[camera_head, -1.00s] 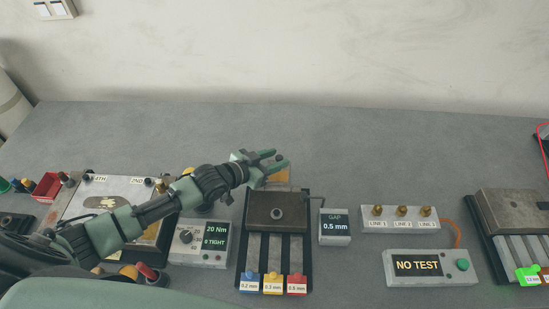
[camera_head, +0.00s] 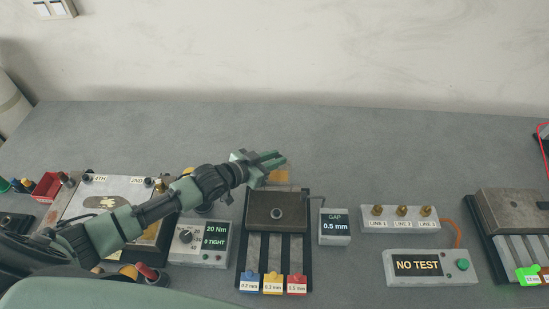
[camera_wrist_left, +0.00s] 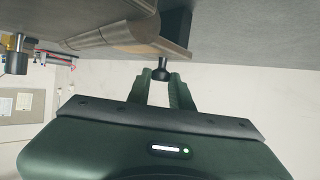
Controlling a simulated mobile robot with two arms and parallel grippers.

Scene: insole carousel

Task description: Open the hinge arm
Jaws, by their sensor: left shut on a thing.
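My left gripper (camera_head: 282,161) reaches in from the left over the back of the central fixture (camera_head: 308,240). Its fingers are closed together in the head view. In the left wrist view, the fingertips (camera_wrist_left: 160,80) are shut on a black ball knob (camera_wrist_left: 161,71). The knob's short stem joins a brownish metal part (camera_wrist_left: 112,33) with a rounded edge, which looks like the hinge arm. In the head view the gripper hides the knob. A dark metal block (camera_head: 262,209) with a round boss sits at the top of the fixture. My right gripper is not in view.
A torque box (camera_head: 187,255) reading 20 Nm stands left of the fixture, a gap display (camera_head: 334,239) reading 0.5 mm right of it. Further right are a line-terminal block (camera_head: 390,226) and a NO TEST box (camera_head: 417,266). The bench behind is clear.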

